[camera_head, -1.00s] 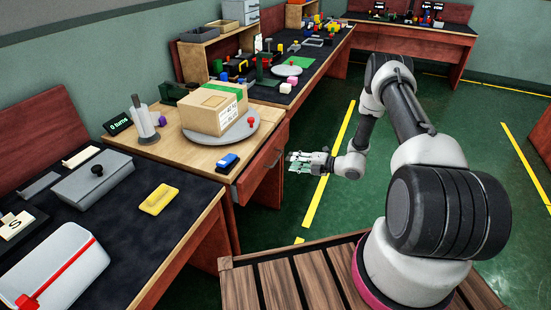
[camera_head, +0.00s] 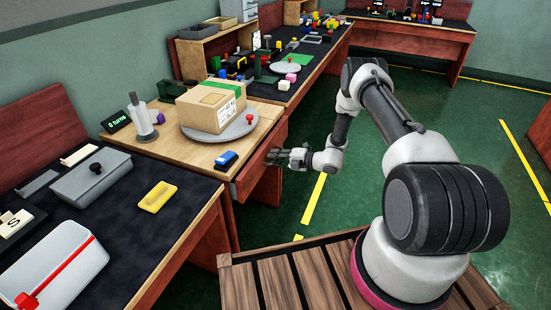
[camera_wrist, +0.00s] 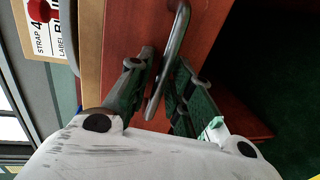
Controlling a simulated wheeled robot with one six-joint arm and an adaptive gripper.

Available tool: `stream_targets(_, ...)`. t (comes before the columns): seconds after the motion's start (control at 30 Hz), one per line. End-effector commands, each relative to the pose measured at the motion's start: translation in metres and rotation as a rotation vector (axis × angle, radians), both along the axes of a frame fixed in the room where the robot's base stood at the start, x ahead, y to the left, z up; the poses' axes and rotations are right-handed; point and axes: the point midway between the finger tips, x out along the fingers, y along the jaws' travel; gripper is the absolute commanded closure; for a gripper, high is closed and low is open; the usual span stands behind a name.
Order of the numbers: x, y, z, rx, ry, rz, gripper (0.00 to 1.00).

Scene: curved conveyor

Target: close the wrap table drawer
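The wrap table (camera_head: 185,140) has a red-brown drawer front (camera_head: 247,180) on its right side. The front also fills the middle of the wrist view (camera_wrist: 215,35). A curved grey metal handle (camera_wrist: 181,28) stands out from it. My gripper (camera_head: 273,157) is at this front in the head view. In the wrist view my gripper (camera_wrist: 165,62) is open, with its two dark fingers on either side of the handle bar and small gaps showing. How far out the drawer stands is hard to tell, and its inside is hidden.
On the wrap table are a cardboard box (camera_head: 208,108) on a grey turntable (camera_head: 245,128), a blue item (camera_head: 226,160) near the drawer edge and a roll holder (camera_head: 144,122). A dark-topped table (camera_head: 120,215) adjoins at front left. Green floor to the right is free.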

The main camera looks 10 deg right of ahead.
Motion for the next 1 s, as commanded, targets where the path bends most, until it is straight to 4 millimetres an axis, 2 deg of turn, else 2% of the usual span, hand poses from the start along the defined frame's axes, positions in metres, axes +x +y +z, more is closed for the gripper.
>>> stream_targets(0.03, 0.0, 0.0, 0.0, 0.0, 0.0, 0.0, 0.94)
stream_targets(0.07, 0.0, 0.0, 0.0, 0.0, 0.0, 0.0, 0.99)
stream_targets(0.1, 0.0, 0.0, 0.0, 0.0, 0.0, 0.0, 1.0)
stream_targets(0.33, 0.001, 0.001, 0.0, -0.001, -0.001, 0.0, 1.0)
stream_targets(0.47, 0.008, 0.011, -0.001, -0.002, -0.001, 0.001, 1.0)
stream_targets(0.63, 0.024, 0.034, 0.0, -0.001, -0.001, 0.001, 1.0)
stream_targets(0.93, 0.028, 0.037, 0.0, -0.001, -0.001, -0.003, 1.0)
stream_targets(0.97, 0.028, 0.037, 0.0, -0.002, -0.002, -0.003, 0.85)
stream_targets(1.0, 0.028, 0.037, 0.0, -0.001, -0.001, -0.002, 0.78)
